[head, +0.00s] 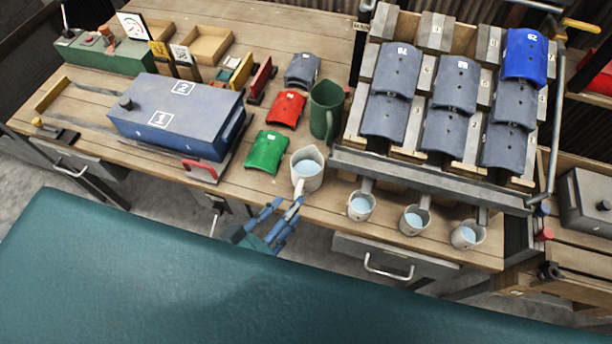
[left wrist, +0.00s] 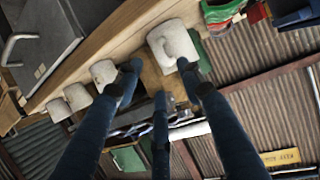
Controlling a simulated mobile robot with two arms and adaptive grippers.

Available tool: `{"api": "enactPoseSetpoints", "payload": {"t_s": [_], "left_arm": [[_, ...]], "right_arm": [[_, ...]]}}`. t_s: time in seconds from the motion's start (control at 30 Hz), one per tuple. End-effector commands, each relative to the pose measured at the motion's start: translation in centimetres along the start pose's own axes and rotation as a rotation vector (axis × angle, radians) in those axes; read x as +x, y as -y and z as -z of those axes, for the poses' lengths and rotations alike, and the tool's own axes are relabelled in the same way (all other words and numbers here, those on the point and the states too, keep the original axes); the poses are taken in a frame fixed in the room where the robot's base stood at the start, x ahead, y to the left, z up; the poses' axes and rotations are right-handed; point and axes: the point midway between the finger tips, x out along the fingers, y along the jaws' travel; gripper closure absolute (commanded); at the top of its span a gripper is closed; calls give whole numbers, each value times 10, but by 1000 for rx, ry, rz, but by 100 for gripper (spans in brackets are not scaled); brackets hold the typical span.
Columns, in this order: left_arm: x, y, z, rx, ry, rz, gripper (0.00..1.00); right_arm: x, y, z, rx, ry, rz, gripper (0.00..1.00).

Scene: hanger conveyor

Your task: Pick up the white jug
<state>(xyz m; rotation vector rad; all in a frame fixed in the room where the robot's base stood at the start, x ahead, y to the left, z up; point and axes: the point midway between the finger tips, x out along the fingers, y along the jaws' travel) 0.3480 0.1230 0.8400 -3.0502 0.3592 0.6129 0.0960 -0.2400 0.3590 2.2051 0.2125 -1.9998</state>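The white jug (head: 308,166) stands upright near the front edge of the wooden bench, with pale blue inside. Its handle points toward the front edge. In the left wrist view the jug (left wrist: 172,44) is just beyond the fingertips, its handle side facing the camera. My left gripper (head: 285,208) is at the bench's front edge, close to the handle. Its blue fingers (left wrist: 160,74) are spread apart, with nothing visibly held. I cannot tell whether a finger touches the handle. My right gripper is not in view.
Three smaller white cups (head: 361,206) stand along the front edge to the right, below a rack (head: 430,182) of grey curved plates. A green jug (head: 325,110) stands behind the white jug. A green curved plate (head: 266,151) lies to its left, near a blue box (head: 180,113).

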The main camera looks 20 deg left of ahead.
Motion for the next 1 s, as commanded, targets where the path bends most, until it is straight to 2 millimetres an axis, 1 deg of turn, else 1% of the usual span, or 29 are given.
{"api": "enactPoseSetpoints", "payload": {"t_s": [0.03,0.27,0.43,0.53,0.63,0.83,0.87,0.9,0.97,1.0], "left_arm": [[6,0,2,1,-2,0,61],[23,1,-1,2,0,1,61],[49,4,-4,2,-2,0,61],[61,3,-5,1,0,-1,61],[66,3,-6,0,1,0,61],[66,3,-6,0,2,0,61],[66,3,-6,0,2,0,65],[66,3,-6,0,2,0,73],[66,3,-6,0,2,0,85],[66,3,-6,0,2,0,93]], "right_arm": [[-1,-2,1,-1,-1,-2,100],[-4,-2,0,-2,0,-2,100],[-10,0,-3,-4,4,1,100],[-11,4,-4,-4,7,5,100],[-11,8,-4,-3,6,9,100],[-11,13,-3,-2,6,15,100],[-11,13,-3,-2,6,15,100],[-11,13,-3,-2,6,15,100],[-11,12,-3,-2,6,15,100],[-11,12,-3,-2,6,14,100]]}}
